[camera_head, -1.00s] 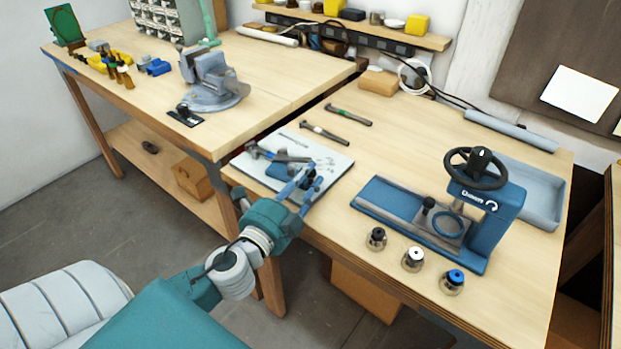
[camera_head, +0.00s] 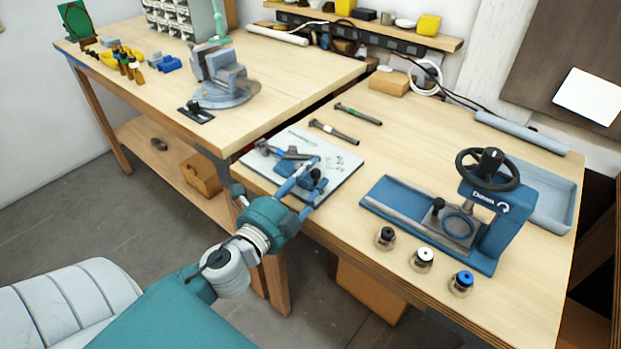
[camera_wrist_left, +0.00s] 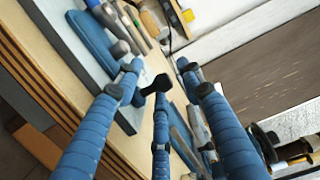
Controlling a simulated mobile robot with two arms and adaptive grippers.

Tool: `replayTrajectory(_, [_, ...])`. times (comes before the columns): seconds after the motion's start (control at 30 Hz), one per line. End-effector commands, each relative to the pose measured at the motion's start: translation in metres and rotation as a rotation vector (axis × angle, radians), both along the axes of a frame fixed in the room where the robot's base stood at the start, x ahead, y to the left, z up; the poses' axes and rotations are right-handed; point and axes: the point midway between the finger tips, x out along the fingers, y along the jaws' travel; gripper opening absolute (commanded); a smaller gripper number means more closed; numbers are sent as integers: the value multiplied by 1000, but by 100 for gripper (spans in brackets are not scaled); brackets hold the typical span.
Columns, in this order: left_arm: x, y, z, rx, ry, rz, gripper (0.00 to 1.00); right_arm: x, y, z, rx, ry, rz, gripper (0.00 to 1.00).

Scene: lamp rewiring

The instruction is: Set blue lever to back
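A blue lever base with a black knob (camera_head: 316,174) sits at the near right part of the white board (camera_head: 348,163). The black knob (camera_wrist_left: 156,84) also shows in the left wrist view, between my fingers, with its short stalk. My left gripper (camera_head: 303,180) is at the lever, its blue segmented fingers spread around the knob. In the left wrist view the fingers (camera_wrist_left: 160,85) stand apart, so it is open. I cannot tell whether any finger touches the knob. The fingers partly hide the lever base. My right gripper is not in view.
Two hammer-like tools (camera_head: 334,132) lie behind. The blue press (camera_head: 497,222) stands right, with black-, white- and blue-topped jars (camera_head: 461,284) in front. The tabletop between board and press is clear.

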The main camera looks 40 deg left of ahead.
Motion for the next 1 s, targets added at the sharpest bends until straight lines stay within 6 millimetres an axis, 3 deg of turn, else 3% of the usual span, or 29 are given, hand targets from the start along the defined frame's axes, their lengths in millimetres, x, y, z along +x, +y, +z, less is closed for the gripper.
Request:
replayTrajectory(0.47, [-7,-2,-2,-1,3,-4,37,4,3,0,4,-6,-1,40])
replayTrajectory(1.0, [-98,-7,0,-2,1,3,37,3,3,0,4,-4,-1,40])
